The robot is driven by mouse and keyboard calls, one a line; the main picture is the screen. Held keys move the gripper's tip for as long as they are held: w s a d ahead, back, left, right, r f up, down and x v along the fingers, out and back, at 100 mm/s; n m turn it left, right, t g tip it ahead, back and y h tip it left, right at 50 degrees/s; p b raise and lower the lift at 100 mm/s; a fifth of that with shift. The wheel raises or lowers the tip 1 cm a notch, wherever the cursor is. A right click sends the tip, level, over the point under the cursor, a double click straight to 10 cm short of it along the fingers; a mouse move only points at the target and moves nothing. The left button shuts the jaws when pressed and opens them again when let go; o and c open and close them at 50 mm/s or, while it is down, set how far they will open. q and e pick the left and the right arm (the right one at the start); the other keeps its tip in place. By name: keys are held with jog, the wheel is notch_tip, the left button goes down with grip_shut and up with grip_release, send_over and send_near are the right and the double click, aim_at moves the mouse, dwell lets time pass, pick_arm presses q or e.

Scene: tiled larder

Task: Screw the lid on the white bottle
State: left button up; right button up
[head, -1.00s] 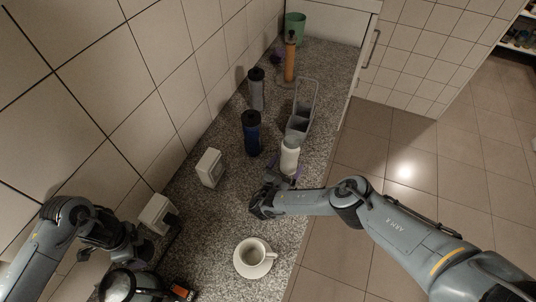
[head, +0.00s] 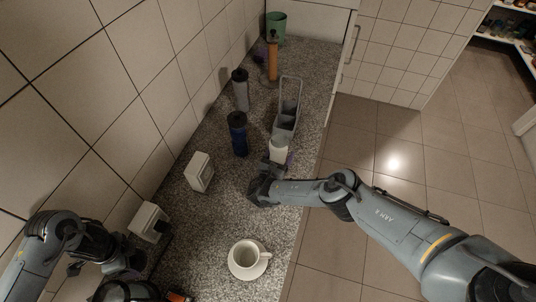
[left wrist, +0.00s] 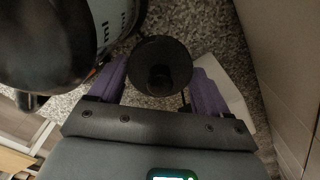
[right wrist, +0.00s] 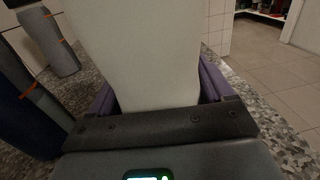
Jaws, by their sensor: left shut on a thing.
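The white bottle (head: 278,153) stands on the stone counter in front of the grey caddy. In the right wrist view the white bottle (right wrist: 140,50) fills the space between my right gripper's purple fingers (right wrist: 158,92). I cannot tell whether they press on it. In the head view my right gripper (head: 274,168) is at the bottle's near side. My left gripper (head: 132,262) is low at the left, by the wall. In the left wrist view its purple fingers (left wrist: 158,88) are shut on a round black lid (left wrist: 160,62) with a raised centre.
A dark glass jug with ml marks (left wrist: 50,35) stands beside my left gripper. White boxes (head: 199,172) line the wall. A blue bottle (head: 238,135), a grey bottle (head: 240,90) and the caddy (head: 287,110) stand farther back. A white cup (head: 246,254) on a saucer stands near the front.

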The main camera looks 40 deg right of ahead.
aim_at(283, 135)
jog(key=c, duration=0.8)
jog(key=shift+r, duration=0.1)
pick_arm(q)
jog(key=shift+r+p, duration=0.45)
jog(key=shift+p, duration=0.05)
pick_arm(e)
jog(key=shift+r, duration=0.85)
pick_arm(q)
jog(key=shift+r+p, duration=0.8)
jog(key=shift+r, duration=0.15)
pick_arm(e)
jog(key=shift+r, duration=4.05)
